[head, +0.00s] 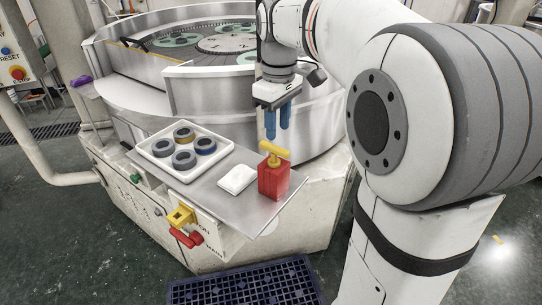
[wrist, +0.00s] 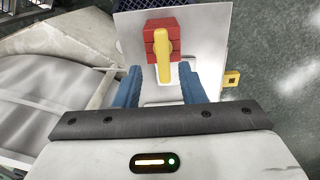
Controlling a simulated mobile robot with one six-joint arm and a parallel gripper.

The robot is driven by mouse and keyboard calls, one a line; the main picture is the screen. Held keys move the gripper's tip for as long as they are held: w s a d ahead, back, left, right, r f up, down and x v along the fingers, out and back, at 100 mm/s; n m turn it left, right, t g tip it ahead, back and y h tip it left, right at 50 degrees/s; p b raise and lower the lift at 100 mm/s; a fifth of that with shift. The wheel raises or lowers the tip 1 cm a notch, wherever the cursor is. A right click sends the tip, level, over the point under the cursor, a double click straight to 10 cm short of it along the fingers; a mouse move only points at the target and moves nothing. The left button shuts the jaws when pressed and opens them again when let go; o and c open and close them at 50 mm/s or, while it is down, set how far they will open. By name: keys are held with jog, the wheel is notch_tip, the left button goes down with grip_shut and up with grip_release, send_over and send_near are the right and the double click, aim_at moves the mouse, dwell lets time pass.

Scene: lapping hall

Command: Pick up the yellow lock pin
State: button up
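The yellow lock pin (head: 275,151) has a T-shaped handle and stands upright in a red block (head: 273,182) on the metal shelf. In the wrist view the yellow pin (wrist: 163,45) lies over the red block (wrist: 150,52), ahead of and between the lines of the two blue fingers. My gripper (head: 277,135) points down with its fingers apart and nothing between them. In the head view its fingertips are just above and behind the pin's handle, seemingly not touching it. The part of the pin inside the block is hidden.
The metal shelf (head: 225,200) also holds a white tray (head: 160,146) with several ringed discs and a white pad (head: 237,179) beside the block. A yellow bracket (head: 181,216) with a red handle (head: 187,237) projects below. The round lapping machine (head: 210,92) rises behind.

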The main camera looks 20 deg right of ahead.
aim_at(274, 146)
jog(key=shift+o, duration=0.6)
jog(key=shift+a, duration=0.1)
jog(key=shift+w+a+f, duration=0.1)
jog(key=shift+w+f, duration=0.05)
jog(key=shift+f, duration=0.25)
notch_tip(274, 146, down, 7)
jog(key=shift+a+f+p, duration=0.1)
jog(key=shift+a+p, duration=0.05)
jog(key=shift+p, duration=0.6)
grip_shut()
